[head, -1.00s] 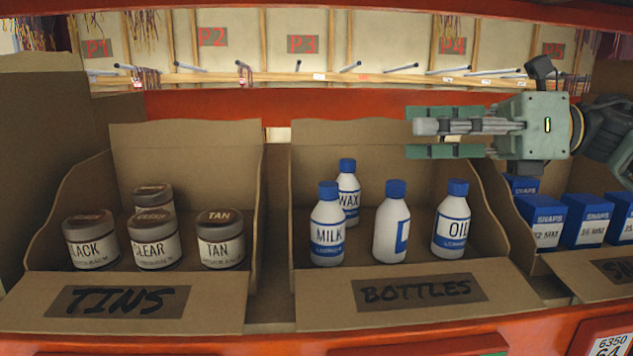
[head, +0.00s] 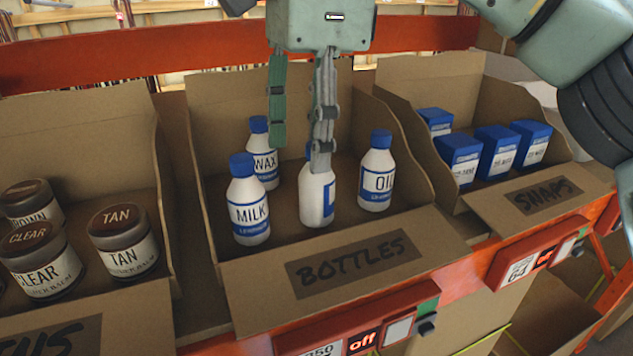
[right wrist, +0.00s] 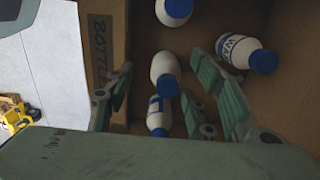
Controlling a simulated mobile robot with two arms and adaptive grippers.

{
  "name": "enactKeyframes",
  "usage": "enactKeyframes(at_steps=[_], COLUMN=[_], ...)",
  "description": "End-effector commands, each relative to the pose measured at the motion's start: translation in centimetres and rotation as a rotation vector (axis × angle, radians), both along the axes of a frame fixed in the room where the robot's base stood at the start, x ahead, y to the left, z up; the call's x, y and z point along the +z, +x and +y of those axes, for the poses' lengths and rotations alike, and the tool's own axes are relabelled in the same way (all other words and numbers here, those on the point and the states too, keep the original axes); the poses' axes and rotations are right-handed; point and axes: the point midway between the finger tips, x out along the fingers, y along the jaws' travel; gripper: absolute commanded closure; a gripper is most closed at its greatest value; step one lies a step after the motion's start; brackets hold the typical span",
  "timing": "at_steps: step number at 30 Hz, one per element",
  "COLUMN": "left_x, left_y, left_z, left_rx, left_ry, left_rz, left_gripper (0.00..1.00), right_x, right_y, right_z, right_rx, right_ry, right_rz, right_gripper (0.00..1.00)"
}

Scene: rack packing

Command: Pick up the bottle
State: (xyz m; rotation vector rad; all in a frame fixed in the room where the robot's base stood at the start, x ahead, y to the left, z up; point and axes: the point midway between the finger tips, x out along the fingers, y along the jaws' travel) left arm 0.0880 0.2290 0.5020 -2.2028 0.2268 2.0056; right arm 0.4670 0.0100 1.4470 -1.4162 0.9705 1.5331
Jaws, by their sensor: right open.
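The white bottles with blue caps stand upright in the open BOTTLES box (head: 245,290). My right gripper (head: 299,152) points down over the box, open and empty. One finger hides the middle bottle's cap. In the right wrist view, the middle bottle (right wrist: 165,68) and the OIL bottle (right wrist: 158,118) show between the spread fingers (right wrist: 165,95); contact cannot be told. My left gripper is out of view.
A box of tins (head: 165,310) stands to the left and a box of blue SNAPS packs (head: 490,225) to the right. Cardboard walls divide them. A red shelf beam (head: 60,60) runs behind. The bottles stand close together.

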Motion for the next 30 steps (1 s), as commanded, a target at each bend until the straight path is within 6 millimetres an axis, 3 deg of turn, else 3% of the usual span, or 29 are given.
enactKeyframes(at_steps=[3,9,21,30], left_x=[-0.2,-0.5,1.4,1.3], left_y=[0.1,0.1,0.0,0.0], left_z=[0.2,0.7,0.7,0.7], left_rx=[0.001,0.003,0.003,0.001], left_ry=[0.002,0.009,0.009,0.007], left_rz=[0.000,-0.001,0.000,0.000], left_gripper=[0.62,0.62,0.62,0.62], right_x=[-0.5,-2.6,-7.2,-7.7], right_y=[0.2,0.3,0.7,0.7], right_z=[-1.2,-1.3,-1.6,-1.5], right_rx=[0.001,0.001,0.001,-0.001], right_ry=[-0.059,-0.064,-0.062,-0.060], right_rz=[-0.035,-0.035,-0.037,-0.038], right_gripper=[0.50,0.50,0.50,0.51])
